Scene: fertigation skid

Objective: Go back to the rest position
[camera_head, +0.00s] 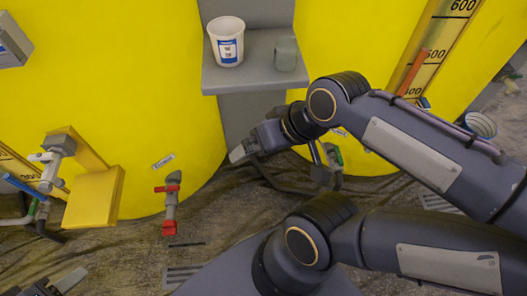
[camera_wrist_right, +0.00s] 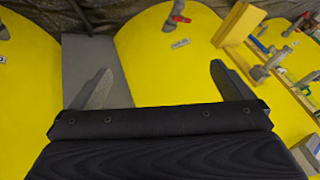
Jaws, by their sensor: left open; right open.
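My right gripper (camera_head: 243,152) is in the middle of the head view, in front of the yellow tanks and below the grey shelf. In the right wrist view its two fingers (camera_wrist_right: 159,88) stand wide apart, with nothing held between them. My left gripper (camera_head: 62,284) shows only in part at the bottom left corner of the head view, low over the floor. One pale fingertip and some of the dark body are visible; the rest is cut off by the frame. Nothing is seen held in it.
A grey shelf (camera_head: 255,83) holds a white cup (camera_head: 227,42) and a grey cup (camera_head: 286,53). Yellow tanks (camera_head: 100,70) stand behind. A red-handled valve (camera_head: 170,200) and a yellow block (camera_head: 94,197) stick out at left. A black hose loops below my right gripper.

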